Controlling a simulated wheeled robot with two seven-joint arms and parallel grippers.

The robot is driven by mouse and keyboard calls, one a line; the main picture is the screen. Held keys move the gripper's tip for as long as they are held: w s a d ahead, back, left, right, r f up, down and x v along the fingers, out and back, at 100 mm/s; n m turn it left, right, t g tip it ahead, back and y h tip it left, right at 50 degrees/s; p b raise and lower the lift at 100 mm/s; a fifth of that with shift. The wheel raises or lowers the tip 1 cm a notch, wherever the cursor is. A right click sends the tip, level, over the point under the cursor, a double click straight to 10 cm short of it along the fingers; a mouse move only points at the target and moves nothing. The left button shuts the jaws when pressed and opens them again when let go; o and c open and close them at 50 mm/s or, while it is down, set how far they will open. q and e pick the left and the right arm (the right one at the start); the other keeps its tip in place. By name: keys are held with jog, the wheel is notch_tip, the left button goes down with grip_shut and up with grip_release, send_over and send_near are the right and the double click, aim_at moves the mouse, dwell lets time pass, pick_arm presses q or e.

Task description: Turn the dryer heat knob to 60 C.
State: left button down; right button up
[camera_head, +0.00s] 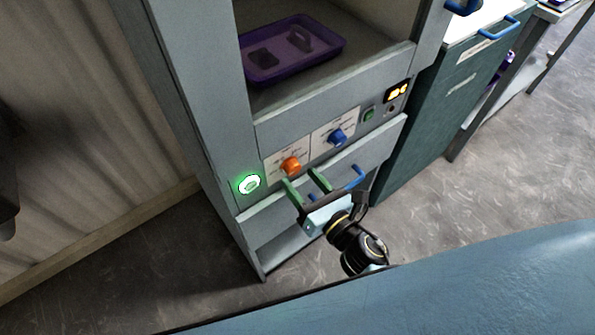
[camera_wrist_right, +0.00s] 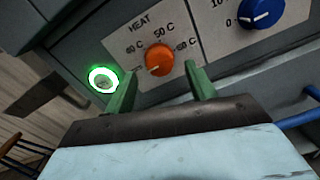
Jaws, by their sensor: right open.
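The orange heat knob (camera_head: 290,166) sits on a white label plate on the dryer's front panel (camera_head: 268,130). In the right wrist view the knob (camera_wrist_right: 159,63) shows under the word HEAT, with 50 C above it and 60 C to its right. A pale mark on the knob seems to face lower left, away from 60 C. My right gripper (camera_head: 303,181) is open and empty just in front of the panel. Its green fingers (camera_wrist_right: 161,88) stand to either side of the knob in the wrist picture; I see no contact. My left gripper is not in view.
A blue knob (camera_head: 338,136) is right of the orange one, and a glowing green ring button (camera_head: 248,184) is left. A blue handle (camera_head: 355,177) is on the drawer below. A purple tray (camera_head: 333,44) lies inside the dryer. A teal cabinet (camera_head: 425,130) stands right.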

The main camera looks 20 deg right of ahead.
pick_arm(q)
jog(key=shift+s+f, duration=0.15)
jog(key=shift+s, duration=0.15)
pick_arm(e)
jog(key=shift+x, duration=1.2)
jog(key=c, duration=1)
